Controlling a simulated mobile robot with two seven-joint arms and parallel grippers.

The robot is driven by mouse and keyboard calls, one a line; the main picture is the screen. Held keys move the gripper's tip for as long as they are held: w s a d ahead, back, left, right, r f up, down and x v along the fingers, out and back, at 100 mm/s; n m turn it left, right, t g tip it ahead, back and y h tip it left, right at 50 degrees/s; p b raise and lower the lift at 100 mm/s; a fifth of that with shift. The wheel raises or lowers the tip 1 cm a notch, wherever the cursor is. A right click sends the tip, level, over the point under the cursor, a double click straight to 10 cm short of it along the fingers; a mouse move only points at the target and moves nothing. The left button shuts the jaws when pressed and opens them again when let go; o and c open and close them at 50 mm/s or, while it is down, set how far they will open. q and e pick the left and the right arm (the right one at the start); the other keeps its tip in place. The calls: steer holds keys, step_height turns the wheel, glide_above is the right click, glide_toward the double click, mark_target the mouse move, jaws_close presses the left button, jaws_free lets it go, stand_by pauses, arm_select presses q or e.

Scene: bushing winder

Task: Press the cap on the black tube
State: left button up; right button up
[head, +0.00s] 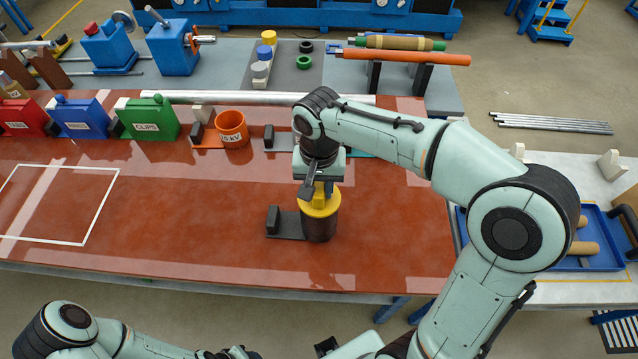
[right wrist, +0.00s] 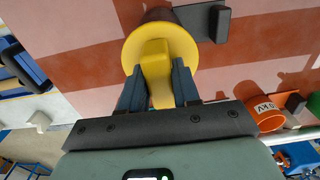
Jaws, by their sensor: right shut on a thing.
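The yellow cap (head: 322,207) sits on top of the dark brown-black tube (head: 319,228), which stands upright on the red table. In the right wrist view the round yellow cap (right wrist: 178,42) has a raised grip block, and the tube (right wrist: 160,14) shows behind its rim. My right gripper (head: 318,189) is above the tube, its fingers (right wrist: 157,78) shut on the cap's block from both sides. Whether the cap is fully seated cannot be told. My left arm (head: 75,325) shows at the lower left; its gripper is not clearly in view.
A dark holder (head: 283,222) stands left of the tube. An orange cup (head: 232,129), a green CLIPS bin (head: 150,118) and a blue bin (head: 80,118) line the back. A long silver rod (head: 250,98) lies behind them. The table's left-middle, with a white outline, is clear.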

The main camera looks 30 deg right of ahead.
arm_select(q)
steer(key=shift+s+f, duration=0.2)
steer(key=shift+f, duration=0.1)
arm_select(e)
steer(key=shift+f, duration=0.45)
stand_by(0.6)
steer(key=o, duration=1.1)
steer(key=shift+r, duration=0.1)
arm_select(q)
steer(key=w+r+p, duration=0.2)
steer(key=r, duration=0.1)
steer(key=shift+w, duration=0.3)
arm_select(e)
step_height(320, 180, up, 13)
steer(key=shift+r, duration=0.15)
arm_select(q)
steer(key=shift+s, duration=0.1)
